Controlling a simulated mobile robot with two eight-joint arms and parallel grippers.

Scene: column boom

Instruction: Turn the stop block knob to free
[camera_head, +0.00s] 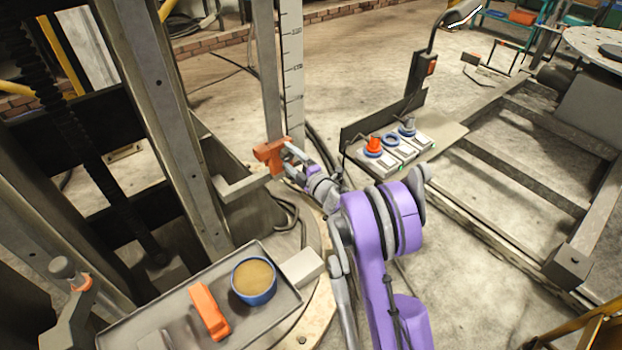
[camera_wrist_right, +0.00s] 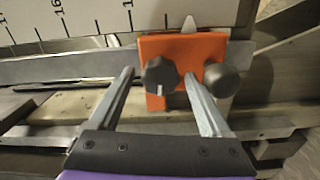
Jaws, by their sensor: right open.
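The orange stop block (camera_head: 270,154) sits on the upright rail beside the ruled scale in the head view. In the right wrist view the stop block (camera_wrist_right: 205,48) carries a dark lobed knob (camera_wrist_right: 159,74) with a short white mark at its lower side. A rounder grey-brown knob (camera_wrist_right: 222,80) is to its right. My right gripper (camera_wrist_right: 158,76) is open, one finger on each side of the dark lobed knob; I cannot tell whether they touch it. In the head view my right gripper (camera_head: 287,158) reaches the block from the right. My left gripper is not in view.
A grey tray (camera_head: 262,318) with a blue-rimmed cup (camera_head: 254,281) and an orange tool (camera_head: 209,310) lies in front. The scale (camera_head: 291,62) rises behind the block. Open floor lies at the back.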

